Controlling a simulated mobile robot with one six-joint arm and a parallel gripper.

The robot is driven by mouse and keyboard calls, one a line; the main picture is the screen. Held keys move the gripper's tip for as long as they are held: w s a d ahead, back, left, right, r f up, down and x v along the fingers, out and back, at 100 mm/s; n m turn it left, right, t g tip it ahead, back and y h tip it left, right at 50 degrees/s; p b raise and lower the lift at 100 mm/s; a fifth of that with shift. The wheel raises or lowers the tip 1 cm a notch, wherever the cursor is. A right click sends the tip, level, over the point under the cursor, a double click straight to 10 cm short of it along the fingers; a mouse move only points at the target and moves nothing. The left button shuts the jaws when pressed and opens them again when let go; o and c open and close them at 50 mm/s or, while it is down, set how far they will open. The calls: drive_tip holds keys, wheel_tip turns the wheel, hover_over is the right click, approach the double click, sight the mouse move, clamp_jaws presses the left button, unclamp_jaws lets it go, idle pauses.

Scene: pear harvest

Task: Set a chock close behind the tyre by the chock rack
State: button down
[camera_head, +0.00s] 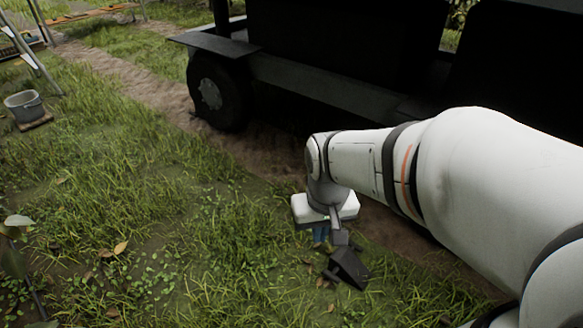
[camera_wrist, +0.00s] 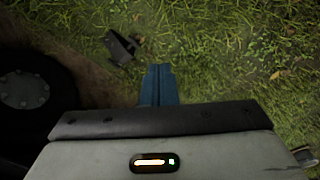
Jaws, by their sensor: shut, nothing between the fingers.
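The dark tyre (camera_head: 221,88) with a grey hub stands under the front of the black vehicle in the head view. A tyre (camera_wrist: 30,85) also shows at the left edge of the wrist view. A dark grey chock (camera_wrist: 119,47) lies on the ground in the wrist view, on grass beside bare soil, beyond my fingertips and apart from them. My gripper (camera_wrist: 159,70) has its blue fingers together and empty. In the head view my gripper (camera_head: 320,240) points down over the grass.
The black vehicle (camera_head: 330,85) fills the top right, with a dirt track (camera_head: 140,88) alongside. A bucket (camera_head: 25,105) stands at far left, near a metal-legged frame (camera_head: 35,60). Open grass (camera_head: 120,200) lies left of my gripper. Leafy stems (camera_head: 15,240) show at lower left.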

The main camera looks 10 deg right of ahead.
drive_tip(key=w+d+f+m+p, duration=0.1)
drive_tip(key=w+d+f+m, duration=0.25)
drive_tip(key=w+f, duration=0.65)
drive_tip(key=w+d+f+m+p, duration=0.15)
drive_tip(key=w+d+f, duration=0.25)
drive_tip(key=w+f, duration=0.65)
drive_tip(key=s+d+f+m, duration=0.1)
drive_tip(key=s+f, duration=0.1)
drive_tip(key=f, duration=1.1)
drive_tip(key=s+d+f+m+b, duration=0.1)
drive_tip(key=s+f+m, duration=0.1)
drive_tip(key=f, duration=1.1)
drive_tip(key=s+d+f+m+g+b, duration=0.1)
drive_tip(key=s+d+f+m, duration=0.1)
drive_tip(key=f, duration=1.1)
drive_tip(key=shift+f, duration=0.4)
drive_tip(key=shift+w+d+f+b, duration=0.1)
drive_tip(key=shift+f+b, duration=0.4)
drive_tip(key=shift+f, duration=0.1)
drive_tip(key=shift+w+d+r+b, duration=0.2)
drive_tip(key=shift+w+d, duration=0.2)
drive_tip(key=shift+d, duration=0.15)
drive_tip(key=shift+w+d+r+b, duration=0.1)
drive_tip(key=shift+w+d+b, duration=0.1)
drive_tip(key=shift+w+d, duration=0.25)
drive_tip(key=shift+w+d+r, duration=0.1)
drive_tip(key=shift+w+d, duration=0.2)
drive_tip(key=shift+d, duration=0.2)
